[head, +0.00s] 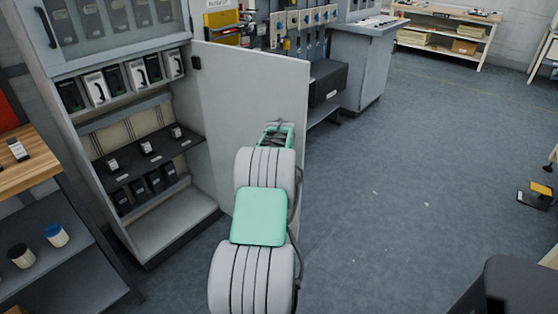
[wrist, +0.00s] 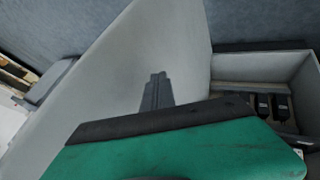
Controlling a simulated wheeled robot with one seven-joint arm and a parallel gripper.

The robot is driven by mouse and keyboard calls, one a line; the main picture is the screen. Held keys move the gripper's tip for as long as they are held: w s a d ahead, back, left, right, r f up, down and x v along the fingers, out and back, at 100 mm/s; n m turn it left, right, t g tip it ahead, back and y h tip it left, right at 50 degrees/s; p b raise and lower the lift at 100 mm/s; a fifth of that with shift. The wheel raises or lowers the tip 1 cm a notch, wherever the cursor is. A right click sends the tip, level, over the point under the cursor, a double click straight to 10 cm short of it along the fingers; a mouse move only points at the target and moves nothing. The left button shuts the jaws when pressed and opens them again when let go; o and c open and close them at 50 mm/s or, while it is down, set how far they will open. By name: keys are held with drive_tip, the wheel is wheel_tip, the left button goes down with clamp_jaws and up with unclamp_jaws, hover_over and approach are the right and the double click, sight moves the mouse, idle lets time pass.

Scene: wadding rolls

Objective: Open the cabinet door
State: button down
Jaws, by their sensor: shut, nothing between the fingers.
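The grey cabinet (head: 172,222) stands at the left in the head view. Its lower door (head: 248,85) is swung wide open on its right side, and the shelves inside show. In the wrist view the door panel (wrist: 115,75) fills the middle, with the cabinet interior (wrist: 240,92) to its right. My gripper (wrist: 158,78) is shut and empty, its fingers in front of the door panel; I cannot tell whether they touch it. In the head view my arm reaches to the door's lower part and hides some of it, and the fingertips are hidden.
A shelf unit with a wooden top (head: 30,165) stands at the left, close to the cabinet. A black box (head: 328,80) and a grey workbench (head: 365,65) are behind the door. The floor (head: 400,190) to the right is mostly clear. A dark object (head: 515,288) is at the lower right.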

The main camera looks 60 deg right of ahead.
drive_tip(key=shift+s, duration=0.1)
drive_tip(key=s+a+r, duration=0.2)
drive_tip(key=a+r, duration=0.6)
drive_tip(key=a, duration=0.1)
drive_tip(key=w+a+r+n+y+p, duration=0.15)
drive_tip(key=w+a+r, duration=0.25)
drive_tip(key=a, duration=0.5)
drive_tip(key=w+a+r+t+y+p, duration=0.1)
drive_tip(key=w+a+r+p, duration=0.3)
drive_tip(key=a, duration=0.5)
drive_tip(key=w+a+r+y+p, duration=0.1)
drive_tip(key=w+a+r+p, duration=0.15)
drive_tip(key=w+a, duration=0.45)
drive_tip(key=s+a+r+n+y+p, duration=0.1)
drive_tip(key=s+a+r+p, duration=0.15)
drive_tip(key=a, duration=0.95)
drive_tip(key=s+a+r+y+p, duration=0.1)
drive_tip(key=s+a+r+p, duration=0.15)
drive_tip(key=a, duration=0.85)
drive_tip(key=s+a+n+g+y+p, duration=0.1)
drive_tip(key=s+a, duration=0.6)
drive_tip(key=a, duration=0.3)
drive_tip(key=shift+s+a+p, duration=0.35)
drive_tip(key=shift+r, duration=0.1)
